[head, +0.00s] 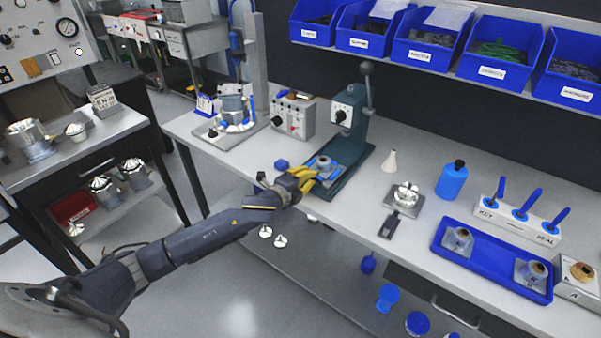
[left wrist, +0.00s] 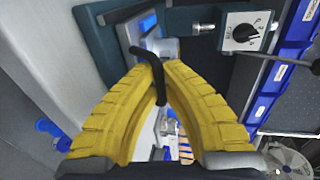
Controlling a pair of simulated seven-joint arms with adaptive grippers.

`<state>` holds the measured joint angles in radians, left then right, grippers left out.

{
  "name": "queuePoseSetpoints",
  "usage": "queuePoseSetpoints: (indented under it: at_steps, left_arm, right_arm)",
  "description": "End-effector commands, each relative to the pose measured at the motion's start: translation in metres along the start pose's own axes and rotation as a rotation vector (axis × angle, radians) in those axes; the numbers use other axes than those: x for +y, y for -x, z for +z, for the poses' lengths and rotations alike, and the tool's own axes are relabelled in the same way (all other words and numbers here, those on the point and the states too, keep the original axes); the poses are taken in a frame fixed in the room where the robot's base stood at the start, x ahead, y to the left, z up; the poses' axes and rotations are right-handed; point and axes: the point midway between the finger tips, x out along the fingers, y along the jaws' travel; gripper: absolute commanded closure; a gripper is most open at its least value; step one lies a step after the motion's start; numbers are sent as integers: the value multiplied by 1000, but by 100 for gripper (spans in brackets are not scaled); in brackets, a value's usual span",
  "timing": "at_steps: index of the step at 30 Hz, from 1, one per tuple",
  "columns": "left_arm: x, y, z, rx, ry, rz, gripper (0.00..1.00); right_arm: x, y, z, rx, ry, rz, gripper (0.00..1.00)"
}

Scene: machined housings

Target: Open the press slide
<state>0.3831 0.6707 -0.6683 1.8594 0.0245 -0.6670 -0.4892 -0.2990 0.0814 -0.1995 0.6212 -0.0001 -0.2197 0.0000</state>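The teal press (head: 347,135) stands on the bench, with a grey dial box on its front and a lever with a dark ball on top. At its base is the slide with a blue nest and a grey round part (head: 323,164). My left gripper (head: 303,179) has yellow fingers and is at the front of the press base. In the left wrist view, its fingertips (left wrist: 155,68) close in on a black bent handle (left wrist: 158,78), which runs between them. The press dial box (left wrist: 245,32) shows beyond. How far the slide is out is hard to tell. My right gripper is not in view.
A control box (head: 292,115) and a blue-clamped fixture (head: 234,110) stand left of the press. To its right are a white cone (head: 389,160), a metal part on a plate (head: 405,194), a blue bottle (head: 452,179) and a blue tray (head: 490,258). Blue bins (head: 430,38) hang above.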

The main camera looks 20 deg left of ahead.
Motion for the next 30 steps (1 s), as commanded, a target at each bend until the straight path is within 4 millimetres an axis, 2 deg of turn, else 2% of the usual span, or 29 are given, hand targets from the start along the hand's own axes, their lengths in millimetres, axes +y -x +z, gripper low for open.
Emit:
queuePoseSetpoints:
  at_steps: [10,12,18,26,30]
  left_arm:
    - [3,2,-3,7,-2,4,100]
    - [3,3,-4,7,-2,4,88]
    - [2,2,-3,6,-1,3,68]
    - [2,3,-2,5,-1,2,68]
    - [2,14,-2,5,-2,3,68]
  right_arm:
    - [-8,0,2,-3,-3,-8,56]
    - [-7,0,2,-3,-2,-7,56]
    - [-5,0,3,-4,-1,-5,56]
    - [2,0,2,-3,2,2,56]
    - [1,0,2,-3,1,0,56]
